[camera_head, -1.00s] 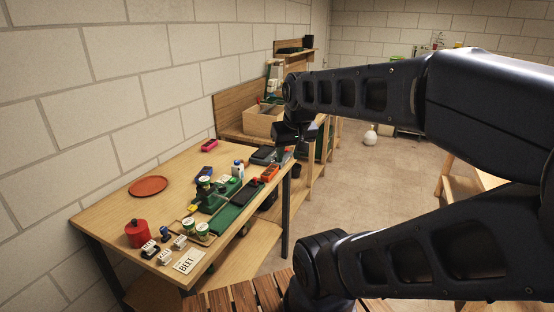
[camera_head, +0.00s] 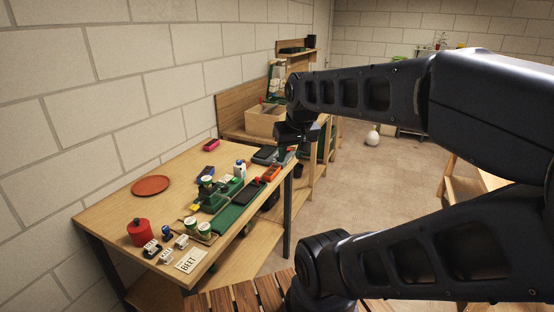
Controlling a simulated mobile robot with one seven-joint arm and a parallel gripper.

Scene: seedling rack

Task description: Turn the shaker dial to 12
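The workbench (camera_head: 125,205) stands at the left against the block wall. A green device with a round-topped part (camera_head: 209,190) is on it. A dark grey box-like device (camera_head: 265,155) sits at the bench's far right end. I cannot tell which one is the shaker, and no dial or number can be read at this size. My gripper (camera_head: 294,138) is dark and hangs at the far right end of the bench, close to the dark grey device. Its fingers are too small and dark to tell open from shut, or whether they touch anything.
A red-brown round plate (camera_head: 151,185), a red canister (camera_head: 140,233), small jars (camera_head: 204,230) and a BEET card (camera_head: 189,262) are on the bench. An orange item (camera_head: 271,173) is near the right edge. A wooden box (camera_head: 265,121) stands beyond. Open floor (camera_head: 350,190) lies right.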

